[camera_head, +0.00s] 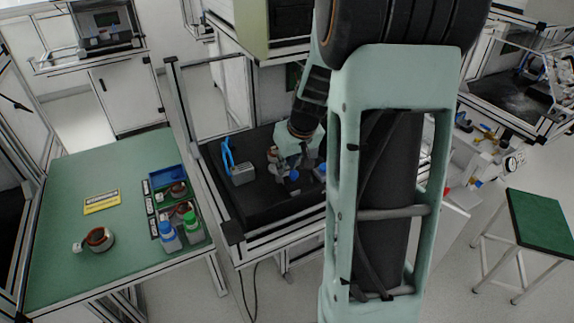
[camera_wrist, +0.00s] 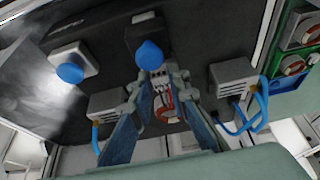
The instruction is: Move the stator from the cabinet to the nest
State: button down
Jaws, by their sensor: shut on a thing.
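My gripper (camera_wrist: 163,100) reaches down over the black bench of the framed cell; it also shows in the head view (camera_head: 290,168). Its two fingers are shut on a stator (camera_wrist: 166,113), of which reddish copper winding and pale wires show between the fingers. The rest of the stator is hidden by the fingers, and I cannot tell whether it touches anything below. I cannot make out the nest clearly under the gripper.
Grey boxes with blue cables (camera_wrist: 232,78) stand on both sides of my gripper. A black box with a blue knob (camera_wrist: 150,55) stands beyond it. The green table (camera_head: 62,185) at left bears another stator (camera_head: 99,239), bins and bottles.

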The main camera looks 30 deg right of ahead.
jog(key=shift+f+b, duration=0.35)
jog(key=shift+f, duration=0.05)
jog(key=shift+s+a+f, duration=0.1)
jog(key=shift+s+f, duration=0.15)
jog(key=shift+s+f+b, duration=0.25)
jog(key=shift+f+b, duration=0.15)
jog(key=shift+b, duration=0.35)
jog(key=c, duration=1.9)
grip_release()
jog(key=shift+o, duration=0.7)
jog(key=shift+w+f, duration=0.2)
jog(key=shift+r, duration=0.15)
jog(key=v, duration=1.2)
jog(key=shift+w+r, duration=0.2)
jog(key=shift+r, duration=0.05)
